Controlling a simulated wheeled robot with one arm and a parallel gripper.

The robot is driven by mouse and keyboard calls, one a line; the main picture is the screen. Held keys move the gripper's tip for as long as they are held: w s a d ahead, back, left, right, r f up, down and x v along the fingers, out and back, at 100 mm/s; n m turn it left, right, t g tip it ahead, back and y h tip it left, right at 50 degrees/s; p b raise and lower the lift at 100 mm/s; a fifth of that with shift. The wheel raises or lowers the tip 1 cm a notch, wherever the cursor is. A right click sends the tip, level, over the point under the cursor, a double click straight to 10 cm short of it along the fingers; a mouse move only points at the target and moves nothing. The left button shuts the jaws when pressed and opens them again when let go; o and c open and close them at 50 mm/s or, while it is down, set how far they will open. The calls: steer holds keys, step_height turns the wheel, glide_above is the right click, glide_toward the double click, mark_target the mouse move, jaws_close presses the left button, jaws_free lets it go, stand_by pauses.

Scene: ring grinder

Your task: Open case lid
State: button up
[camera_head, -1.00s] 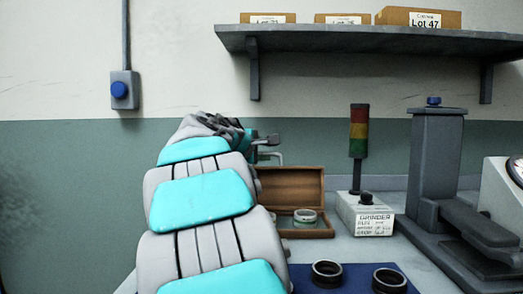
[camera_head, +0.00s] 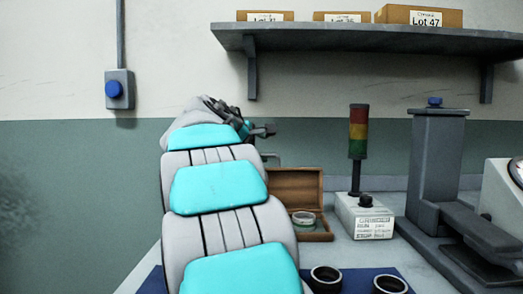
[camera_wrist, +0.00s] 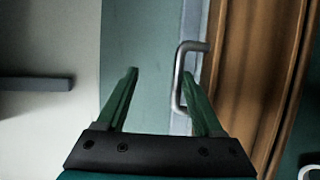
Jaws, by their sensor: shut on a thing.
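A brown wooden case stands on the bench beyond my arm, its base (camera_head: 318,237) partly covered by the arm. Its lid (camera_head: 299,184) stands raised, roughly upright, at the back. A ring (camera_head: 304,218) sits inside the case. A bent metal handle (camera_wrist: 178,88) shows beside the lid's wooden edge (camera_wrist: 262,75) in the wrist view. My gripper (camera_wrist: 160,72) has its green fingers around the handle, with the right finger against it; the left finger looks apart from it. In the head view my gripper (camera_head: 262,131) is small and partly hidden behind my arm.
A control box (camera_head: 365,214) with a signal tower (camera_head: 358,132) stands right of the case, then a grey press (camera_head: 436,160). A shelf (camera_head: 370,40) with boxes hangs above.

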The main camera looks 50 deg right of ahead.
steer(key=shift+s+f, duration=0.1)
steer(key=shift+f, duration=0.1)
stand_by(0.6)
steer(key=shift+a, duration=0.1)
steer(key=v, duration=0.7)
steer(key=shift+a+r+b, duration=0.2)
steer(key=shift+a+b, duration=0.2)
steer(key=shift+b, duration=0.05)
steer(key=shift+d+f, duration=0.1)
